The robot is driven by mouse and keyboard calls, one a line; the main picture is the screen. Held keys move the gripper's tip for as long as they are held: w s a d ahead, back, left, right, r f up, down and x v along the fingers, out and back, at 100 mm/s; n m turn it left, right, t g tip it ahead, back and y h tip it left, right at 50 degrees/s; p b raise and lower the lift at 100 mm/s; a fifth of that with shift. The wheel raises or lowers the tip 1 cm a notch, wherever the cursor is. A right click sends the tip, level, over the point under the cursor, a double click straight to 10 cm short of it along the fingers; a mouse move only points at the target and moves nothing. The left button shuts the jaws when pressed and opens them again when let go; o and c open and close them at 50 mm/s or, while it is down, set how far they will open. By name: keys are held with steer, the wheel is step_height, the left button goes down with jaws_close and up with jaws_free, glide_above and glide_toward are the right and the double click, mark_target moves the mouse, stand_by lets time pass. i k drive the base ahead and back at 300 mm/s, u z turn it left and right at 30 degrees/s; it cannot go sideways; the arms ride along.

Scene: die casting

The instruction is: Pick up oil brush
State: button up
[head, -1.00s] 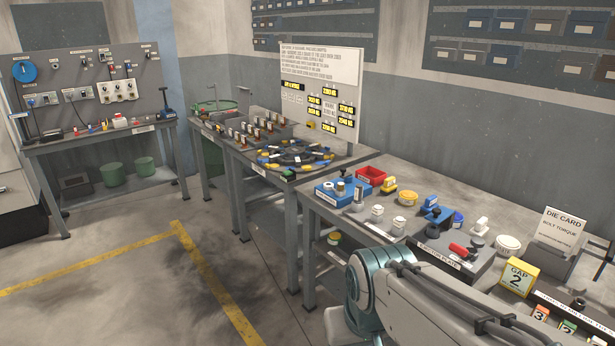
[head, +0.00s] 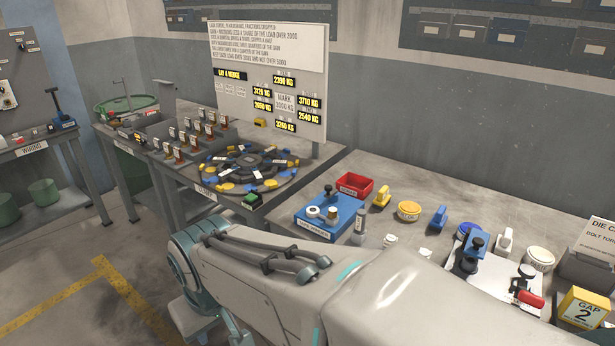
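I cannot make out an oil brush for certain in the head view. Small candidates are a red-handled tool (head: 530,299) at the front right of the near bench and a dark-topped upright piece (head: 327,192) on the blue tray (head: 318,229). A labelled grey cylinder (head: 359,226) stands beside the tray. My arm crosses the lower middle of the picture, in front of the near bench, and hides part of it. My gripper is not in view.
A round dark turntable (head: 247,168) with yellow and blue pieces is on the middle bench, below a sign board (head: 268,85). Floor at lower left is clear.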

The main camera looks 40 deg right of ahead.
mark_target(382, 199)
steer(key=z, duration=0.5)
steer(key=i, duration=1)
steer(key=z, duration=1.45)
steer(key=i, duration=0.45)
steer(key=z, duration=0.3)
